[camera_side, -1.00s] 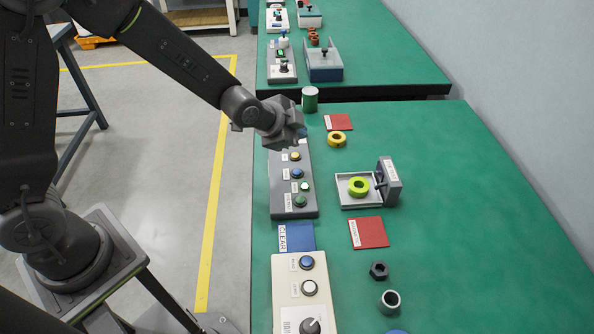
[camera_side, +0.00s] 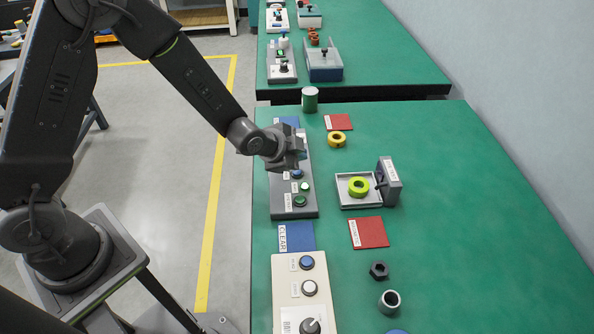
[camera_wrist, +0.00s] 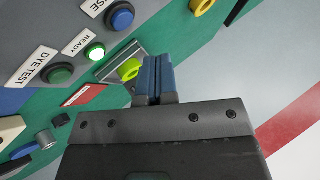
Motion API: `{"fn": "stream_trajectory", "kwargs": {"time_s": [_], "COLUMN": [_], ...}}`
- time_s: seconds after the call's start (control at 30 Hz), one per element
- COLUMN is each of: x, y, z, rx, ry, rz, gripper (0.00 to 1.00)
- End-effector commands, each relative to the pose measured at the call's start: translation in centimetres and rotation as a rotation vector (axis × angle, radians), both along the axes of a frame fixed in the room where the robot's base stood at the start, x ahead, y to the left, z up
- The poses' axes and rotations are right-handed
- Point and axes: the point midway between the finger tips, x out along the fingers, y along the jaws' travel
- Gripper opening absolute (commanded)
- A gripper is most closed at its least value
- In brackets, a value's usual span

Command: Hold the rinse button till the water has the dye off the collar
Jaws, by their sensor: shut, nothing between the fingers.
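The lime-green collar (camera_side: 358,187) sits in a grey tray (camera_side: 345,203) with an upright block at its right; it also shows in the wrist view (camera_wrist: 129,69). The grey button panel (camera_side: 282,208) stands left of it. The blue button (camera_side: 297,174) with a partly cut label ending "SE" shows in the wrist view (camera_wrist: 121,18). A lit green READY light (camera_side: 304,187) and a dark green DYE TEST button (camera_side: 299,200) are nearer. My gripper (camera_side: 298,158) is shut and empty over the panel, hiding its yellow button. Its blue fingers (camera_wrist: 155,76) show no contact with a button.
Red cards (camera_side: 368,232) and a yellow ring (camera_side: 337,139) lie right of the panel. A blue CLEAR card (camera_side: 297,237) and a cream control box (camera_side: 286,290) are in front. A dark nut (camera_side: 379,270) and grey ring (camera_side: 389,302) lie nearby. The table's right side is clear.

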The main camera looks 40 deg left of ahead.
Motion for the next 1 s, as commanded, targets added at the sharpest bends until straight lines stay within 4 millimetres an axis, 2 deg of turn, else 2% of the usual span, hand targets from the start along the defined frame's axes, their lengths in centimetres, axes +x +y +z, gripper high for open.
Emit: {"fn": "stream_trajectory", "kwargs": {"time_s": [0.1,0.3,1.0], "x": [0.0,0.0,0.0], "y": [0.0,0.0,0.0], "z": [-1.3,-2.2,-2.3], "rx": [0.000,0.000,0.000], "ry": [0.001,0.000,-0.001], "rz": [0.000,0.000,0.000], "gripper": [0.00,0.00,0.00]}}
